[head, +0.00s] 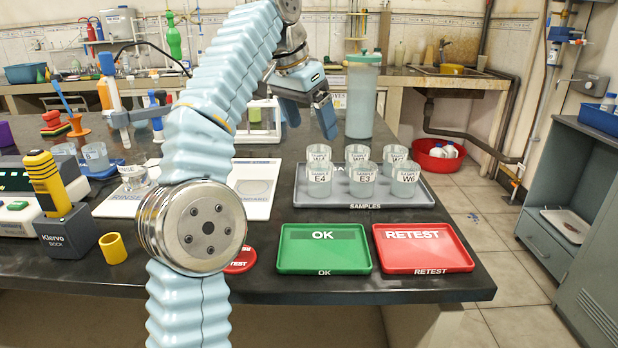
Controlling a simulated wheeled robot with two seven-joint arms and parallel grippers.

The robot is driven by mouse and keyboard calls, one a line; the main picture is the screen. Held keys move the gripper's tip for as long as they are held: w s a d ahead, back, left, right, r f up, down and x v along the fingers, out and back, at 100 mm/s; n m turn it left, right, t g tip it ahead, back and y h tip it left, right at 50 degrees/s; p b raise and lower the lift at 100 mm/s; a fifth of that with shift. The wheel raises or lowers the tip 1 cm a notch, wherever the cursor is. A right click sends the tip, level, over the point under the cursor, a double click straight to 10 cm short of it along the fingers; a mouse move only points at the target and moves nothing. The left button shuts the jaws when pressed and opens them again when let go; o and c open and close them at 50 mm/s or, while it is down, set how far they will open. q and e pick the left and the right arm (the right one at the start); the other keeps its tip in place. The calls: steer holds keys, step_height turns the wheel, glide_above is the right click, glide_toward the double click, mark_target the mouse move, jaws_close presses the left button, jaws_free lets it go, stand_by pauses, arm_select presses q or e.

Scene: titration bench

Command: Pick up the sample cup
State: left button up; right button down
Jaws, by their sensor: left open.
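Several clear sample cups with white labels stand upright in two rows on the grey samples tray (425,192). The front row has a cup marked E4 (319,184), one marked E3 (363,183) and one marked W6 (404,183). The labels of the back cups are partly hidden or too small to read. My left gripper (309,117) is open and empty, its fingers pointing down, above and behind the tray's left part. It touches no cup. My right gripper is out of view.
A green OK tray (323,252) and a red RETEST tray (424,249) lie empty in front. A tall lidded container (361,100) stands behind the cups. A yellow-and-black device (48,182) stands in a dock.

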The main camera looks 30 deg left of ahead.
mark_target(322, 172)
arm_select(q)
steer(key=b+x, duration=0.1)
steer(key=x, duration=0.6)
steer(key=shift+f, duration=0.25)
steer(key=b+x, duration=0.1)
steer(key=x, duration=0.1)
steer(key=s+b+x, duration=0.1)
steer(key=x, duration=0.1)
steer(key=shift+w+f, duration=0.15)
steer(key=shift+f, duration=0.25)
steer(key=shift+w+f, duration=0.15)
steer(key=shift+f, duration=0.15)
steer(key=c, duration=1.1)
